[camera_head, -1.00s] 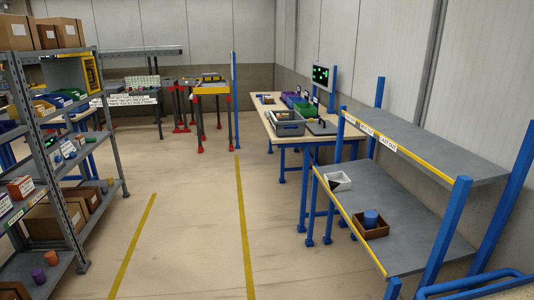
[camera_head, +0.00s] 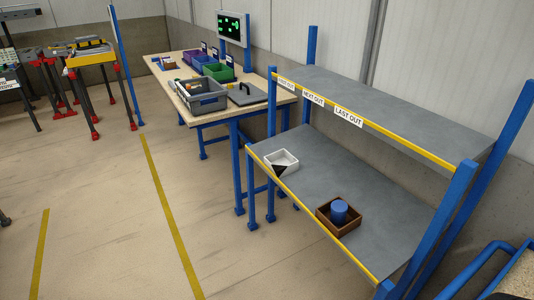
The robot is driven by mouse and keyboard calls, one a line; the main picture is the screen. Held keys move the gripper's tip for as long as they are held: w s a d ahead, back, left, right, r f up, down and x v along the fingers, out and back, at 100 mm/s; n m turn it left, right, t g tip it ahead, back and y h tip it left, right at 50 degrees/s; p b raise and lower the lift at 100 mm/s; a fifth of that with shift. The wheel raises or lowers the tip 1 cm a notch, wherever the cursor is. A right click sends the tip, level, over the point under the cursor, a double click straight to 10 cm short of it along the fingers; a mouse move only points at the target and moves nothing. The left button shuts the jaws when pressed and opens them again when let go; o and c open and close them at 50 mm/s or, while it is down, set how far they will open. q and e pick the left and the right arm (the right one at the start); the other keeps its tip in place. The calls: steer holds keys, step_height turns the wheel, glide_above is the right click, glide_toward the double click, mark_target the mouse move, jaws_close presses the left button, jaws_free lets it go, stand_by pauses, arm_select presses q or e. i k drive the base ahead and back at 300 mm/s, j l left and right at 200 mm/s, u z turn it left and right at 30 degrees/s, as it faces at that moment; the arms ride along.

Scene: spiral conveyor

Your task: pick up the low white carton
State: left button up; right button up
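The low white carton (camera_head: 281,163) sits on the lower grey shelf of the blue-posted rack, close to its yellow front edge. It is open at the top, and something dark shows inside it. A brown carton (camera_head: 325,222) with a blue cylinder (camera_head: 340,210) in it stands on the same shelf, nearer to me and to the right. Neither of my grippers shows in the head view.
The lower shelf (camera_head: 350,168) is bare behind and between the cartons. The upper shelf (camera_head: 400,105) hangs above it, with yellow edge and labels. Blue posts (camera_head: 434,230) stand at the near end. A workbench with a grey bin (camera_head: 203,105) stands beyond.

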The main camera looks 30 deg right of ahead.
mark_target(281, 162)
steer(key=i+z, duration=0.15)
steer(key=i, duration=0.55)
steer(key=i+j+z, duration=0.2)
steer(key=i, duration=0.45)
